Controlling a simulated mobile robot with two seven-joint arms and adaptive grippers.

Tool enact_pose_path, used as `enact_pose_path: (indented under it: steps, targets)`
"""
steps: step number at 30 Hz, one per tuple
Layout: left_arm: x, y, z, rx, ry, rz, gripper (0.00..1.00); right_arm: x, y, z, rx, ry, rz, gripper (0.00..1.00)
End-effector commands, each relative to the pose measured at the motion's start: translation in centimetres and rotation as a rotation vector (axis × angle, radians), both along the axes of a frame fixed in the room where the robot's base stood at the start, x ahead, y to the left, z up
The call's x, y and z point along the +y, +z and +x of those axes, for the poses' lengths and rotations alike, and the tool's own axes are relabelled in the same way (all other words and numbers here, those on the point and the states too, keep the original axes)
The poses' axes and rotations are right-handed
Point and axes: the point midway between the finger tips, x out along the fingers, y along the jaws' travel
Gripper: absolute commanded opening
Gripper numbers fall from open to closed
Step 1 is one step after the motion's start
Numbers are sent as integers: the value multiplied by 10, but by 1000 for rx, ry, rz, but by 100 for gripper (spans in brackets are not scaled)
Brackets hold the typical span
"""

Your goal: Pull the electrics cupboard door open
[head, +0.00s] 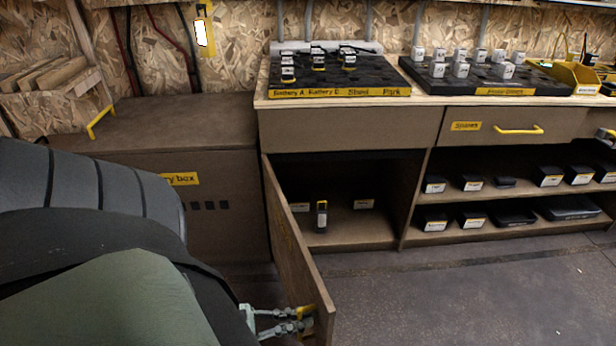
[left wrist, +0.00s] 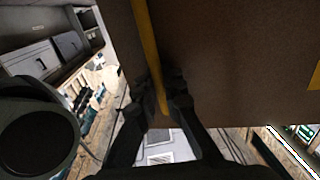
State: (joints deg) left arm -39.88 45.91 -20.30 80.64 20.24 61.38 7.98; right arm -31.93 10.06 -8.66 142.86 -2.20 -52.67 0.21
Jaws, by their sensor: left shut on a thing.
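The electrics cupboard door (head: 290,240) is a brown panel hinged at its left side. It stands wide open, swung out toward me. My left gripper (head: 296,322) is at the door's free edge, shut on the yellow handle (head: 305,312). In the left wrist view the fingers (left wrist: 164,105) close around the lower end of the yellow bar handle (left wrist: 145,45), in front of the brown door panel (left wrist: 220,60). Inside the open cupboard (head: 350,170), a black and yellow device (head: 321,216) stands between small dark boxes. My right gripper is out of view.
The bench top (head: 430,100) carries battery trays. A drawer (head: 510,126) with a yellow handle and open shelves (head: 510,190) with small boxes are right of the cupboard. A brown box (head: 225,225) stands left of the door. Floor (head: 460,300) is clear at right.

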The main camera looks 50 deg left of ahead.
Motion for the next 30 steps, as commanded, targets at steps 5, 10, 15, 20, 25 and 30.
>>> enact_pose_path:
  steps: [5, 10, 15, 20, 25, 30]
  targets:
    - [14, -1, -18, -1, -50, 8, 0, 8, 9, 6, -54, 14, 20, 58]
    - [20, -1, -33, 2, -83, 8, 0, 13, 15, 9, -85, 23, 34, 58]
    - [23, 0, -40, 3, -101, 4, 0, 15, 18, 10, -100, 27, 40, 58]
    - [24, 0, -42, 4, -107, 4, 0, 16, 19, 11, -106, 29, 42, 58]
    - [24, 0, -42, 4, -107, 4, 0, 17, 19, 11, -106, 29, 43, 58]
    - [24, 0, -42, 4, -107, 4, 13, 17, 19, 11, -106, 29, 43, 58]
